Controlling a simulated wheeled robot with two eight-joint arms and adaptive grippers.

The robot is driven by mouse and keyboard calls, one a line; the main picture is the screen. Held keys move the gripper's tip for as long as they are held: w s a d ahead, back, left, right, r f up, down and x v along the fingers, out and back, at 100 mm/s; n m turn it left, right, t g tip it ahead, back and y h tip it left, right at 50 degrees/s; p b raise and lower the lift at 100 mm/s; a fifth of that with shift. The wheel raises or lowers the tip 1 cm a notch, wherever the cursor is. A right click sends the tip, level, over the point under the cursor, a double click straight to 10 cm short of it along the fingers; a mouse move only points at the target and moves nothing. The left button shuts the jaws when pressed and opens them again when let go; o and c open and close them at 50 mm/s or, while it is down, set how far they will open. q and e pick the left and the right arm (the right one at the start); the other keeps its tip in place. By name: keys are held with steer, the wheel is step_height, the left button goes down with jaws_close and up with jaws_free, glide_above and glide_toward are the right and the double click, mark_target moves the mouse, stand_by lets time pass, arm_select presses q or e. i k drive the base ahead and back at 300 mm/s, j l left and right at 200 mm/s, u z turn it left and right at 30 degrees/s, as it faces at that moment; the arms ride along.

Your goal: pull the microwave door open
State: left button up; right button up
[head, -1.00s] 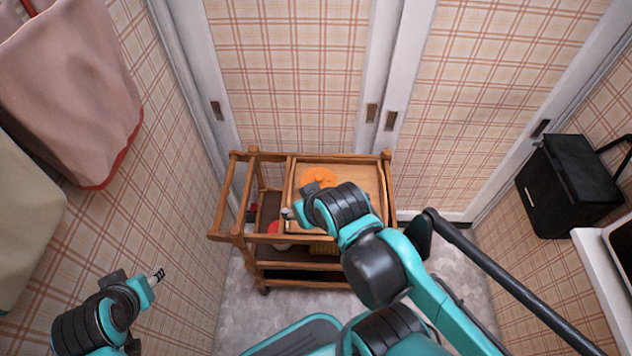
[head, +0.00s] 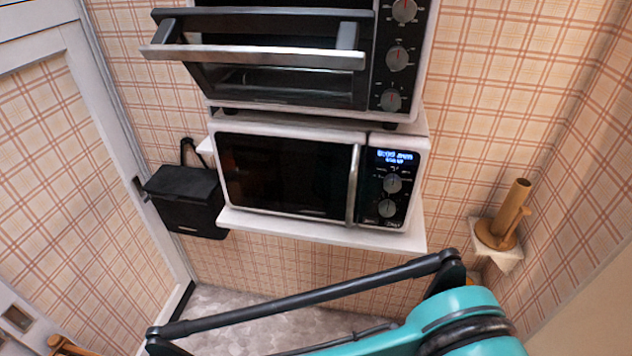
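The microwave (head: 310,216) stands on a white wall shelf in the middle of the head view. Its dark door (head: 285,175) looks shut. A silver vertical handle (head: 353,185) runs along the door's right side. To the right of it is a control panel with a lit blue display (head: 395,157) and two knobs. One of my arms, teal and black, crosses the bottom of the view, below and in front of the shelf. Neither gripper shows in the view now.
A toaster oven (head: 290,115) sits above the microwave, its door tilted partly open with a bar handle jutting forward. A black box (head: 186,198) hangs left of the shelf. A wooden holder (head: 505,215) stands on a small shelf at right. A door (head: 70,150) is at left.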

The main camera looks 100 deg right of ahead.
mark_target(319, 187)
steer(key=z, duration=3.05)
